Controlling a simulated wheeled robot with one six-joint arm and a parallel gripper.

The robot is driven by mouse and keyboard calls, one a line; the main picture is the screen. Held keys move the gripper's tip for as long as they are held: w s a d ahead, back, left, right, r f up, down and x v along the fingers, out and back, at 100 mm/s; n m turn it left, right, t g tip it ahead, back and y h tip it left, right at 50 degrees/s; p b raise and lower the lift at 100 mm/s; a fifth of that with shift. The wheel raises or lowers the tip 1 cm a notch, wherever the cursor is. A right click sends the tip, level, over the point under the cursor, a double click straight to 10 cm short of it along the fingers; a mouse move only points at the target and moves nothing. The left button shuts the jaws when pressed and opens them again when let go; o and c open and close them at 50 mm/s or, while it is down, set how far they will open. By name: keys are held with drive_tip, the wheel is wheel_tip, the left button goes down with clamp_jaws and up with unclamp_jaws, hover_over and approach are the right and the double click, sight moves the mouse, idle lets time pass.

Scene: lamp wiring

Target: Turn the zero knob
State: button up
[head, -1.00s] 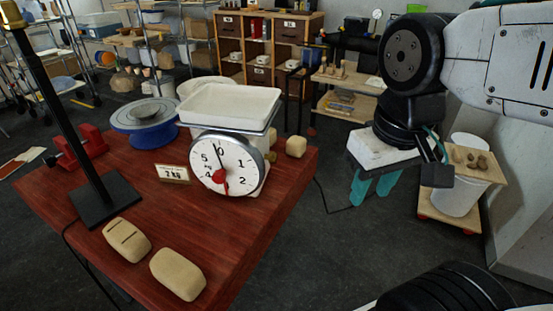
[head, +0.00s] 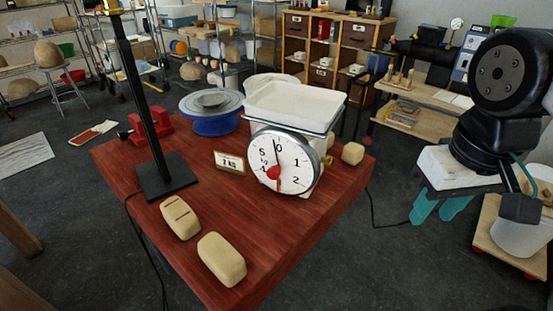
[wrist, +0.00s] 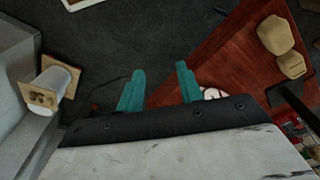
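The kitchen scale has a round white dial (head: 282,163) and a pale tray (head: 294,105) on top. It stands near the right part of the red wooden table. A thin black needle points close to 0. A red hub (head: 273,172) sits low on the dial face. A small brass-coloured part (head: 327,160) shows at the scale's right side; I cannot tell for sure which is the zero knob. My gripper (head: 440,216), with teal fingers, is open and empty, right of the table and apart from the scale. The wrist view shows its spread fingers (wrist: 157,78) and part of the dial (wrist: 212,93).
Two tan loaf-shaped blocks (head: 222,259) lie at the table's front. A black lamp stand (head: 168,178), a small sign (head: 230,162) and a blue turntable (head: 212,120) share the table (head: 285,237). A white bucket (head: 520,236) stands at right. Floor between table and gripper is clear, except a cable.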

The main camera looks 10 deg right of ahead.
drive_tip(key=shift+o, duration=0.3)
drive_tip(key=shift+o, duration=1.4)
drive_tip(key=shift+d, duration=0.1)
drive_tip(key=m+t+y, duration=0.8)
drive_tip(key=m+y, duration=0.7)
approach(327, 161)
drive_tip(key=w+f, duration=0.1)
drive_tip(key=w, duration=0.1)
drive_tip(key=x, duration=0.7)
drive_tip(key=shift+s, duration=0.15)
